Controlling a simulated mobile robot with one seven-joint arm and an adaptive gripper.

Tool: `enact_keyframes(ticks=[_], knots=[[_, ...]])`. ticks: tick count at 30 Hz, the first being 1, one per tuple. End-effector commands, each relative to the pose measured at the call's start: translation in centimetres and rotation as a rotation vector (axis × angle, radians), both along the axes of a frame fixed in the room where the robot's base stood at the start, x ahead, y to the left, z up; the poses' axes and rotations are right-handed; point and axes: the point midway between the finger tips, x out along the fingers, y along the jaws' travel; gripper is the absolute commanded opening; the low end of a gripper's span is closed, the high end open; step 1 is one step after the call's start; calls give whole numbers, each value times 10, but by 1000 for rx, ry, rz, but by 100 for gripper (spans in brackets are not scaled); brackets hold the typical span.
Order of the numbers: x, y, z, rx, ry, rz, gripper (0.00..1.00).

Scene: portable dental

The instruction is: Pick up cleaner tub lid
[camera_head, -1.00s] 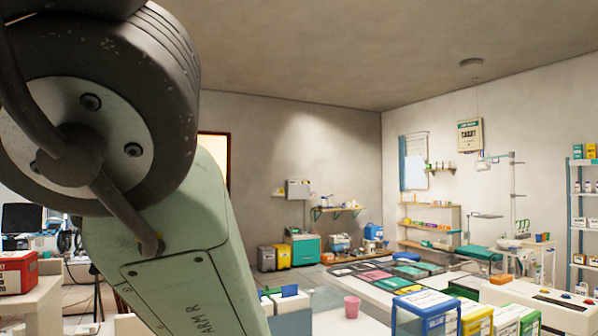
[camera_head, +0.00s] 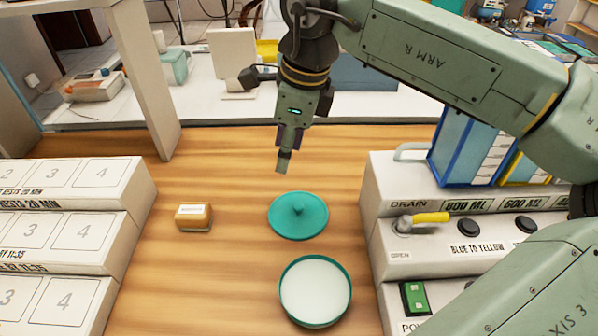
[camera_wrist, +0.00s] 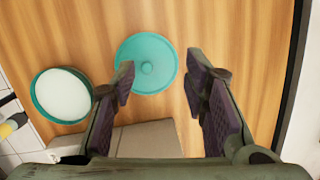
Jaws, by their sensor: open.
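The cleaner tub lid (camera_head: 298,217) is a flat teal disc with a small central knob. It lies on the wooden worktop, apart from the tub. The round teal tub (camera_head: 315,292) with white contents stands uncovered on the near side of the lid. My gripper (camera_head: 284,163) points down above the worktop, just beyond the lid in the head view. In the wrist view my gripper (camera_wrist: 160,84) is open, with nothing between its fingers.
A small orange-brown block (camera_head: 193,216) lies left of the lid. White stepped racks (camera_head: 70,240) bound the left side. A white drain unit (camera_head: 450,235) with a yellow-handled valve (camera_head: 424,219) stands close on the right. Bare wood surrounds the lid.

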Motion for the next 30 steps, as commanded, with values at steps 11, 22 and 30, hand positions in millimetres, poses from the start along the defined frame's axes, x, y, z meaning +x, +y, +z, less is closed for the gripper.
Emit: enact_keyframes(ticks=[11, 22, 30], knots=[[-15, -29, -52, -68, 97, -41, 41], [-16, -23, -87, -66, 95, -40, 41], [-16, -19, -121, -66, 92, -40, 41]])
